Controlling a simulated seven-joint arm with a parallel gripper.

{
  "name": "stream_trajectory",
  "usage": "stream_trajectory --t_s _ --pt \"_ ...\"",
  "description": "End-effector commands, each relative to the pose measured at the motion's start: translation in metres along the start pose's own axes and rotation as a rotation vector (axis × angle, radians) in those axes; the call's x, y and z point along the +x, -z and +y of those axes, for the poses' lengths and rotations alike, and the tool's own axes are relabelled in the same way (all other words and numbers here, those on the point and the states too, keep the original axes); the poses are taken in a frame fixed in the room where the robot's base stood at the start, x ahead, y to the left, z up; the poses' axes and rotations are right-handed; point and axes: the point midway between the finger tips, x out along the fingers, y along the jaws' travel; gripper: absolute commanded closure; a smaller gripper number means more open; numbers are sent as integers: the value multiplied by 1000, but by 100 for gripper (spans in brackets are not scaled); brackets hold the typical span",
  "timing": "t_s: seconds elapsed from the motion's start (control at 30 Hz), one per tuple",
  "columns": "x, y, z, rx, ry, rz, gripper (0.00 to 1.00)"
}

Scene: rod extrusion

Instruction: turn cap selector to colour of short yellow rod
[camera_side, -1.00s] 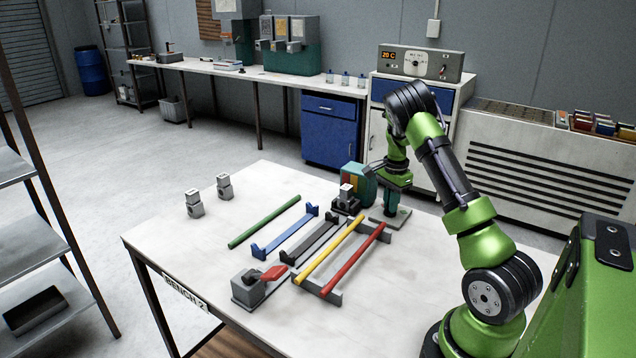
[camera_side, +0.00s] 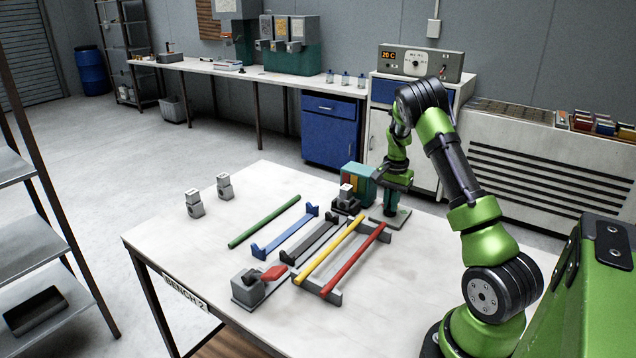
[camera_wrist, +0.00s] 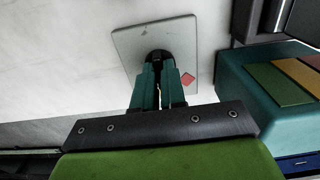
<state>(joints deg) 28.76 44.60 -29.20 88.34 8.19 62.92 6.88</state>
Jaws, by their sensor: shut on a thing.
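A small grey plate with a dark knob, which looks like the cap selector (camera_side: 403,215), sits at the right back of the bench. My gripper (camera_side: 390,211) points down at it, shut on the knob. In the wrist view the fingers (camera_wrist: 159,72) close around the dark knob (camera_wrist: 158,55), mostly hidden by them. A yellow rod (camera_side: 330,250) lies on a grey rack beside a red rod (camera_side: 353,260); the two look similar in length.
A teal box (camera_side: 361,181) with coloured panels stands just left of the plate, close to my gripper. A green rod (camera_side: 264,222), a blue bracket (camera_side: 285,232) and a lever block with a red handle (camera_side: 256,285) lie on the bench. The left front is clear.

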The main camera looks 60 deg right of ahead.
Motion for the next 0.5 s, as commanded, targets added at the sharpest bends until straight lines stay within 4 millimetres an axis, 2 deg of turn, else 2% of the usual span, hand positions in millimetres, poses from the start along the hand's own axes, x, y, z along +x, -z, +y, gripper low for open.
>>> stream_trajectory --t_s 0.13,0.17,0.2,0.33,0.5 --pt "0 1 0 -1 1 5 100" --pt "0 1 0 -1 1 5 88" --pt "0 1 0 0 1 5 82" --pt "0 1 0 0 0 3 64" --pt "0 1 0 1 0 2 64"
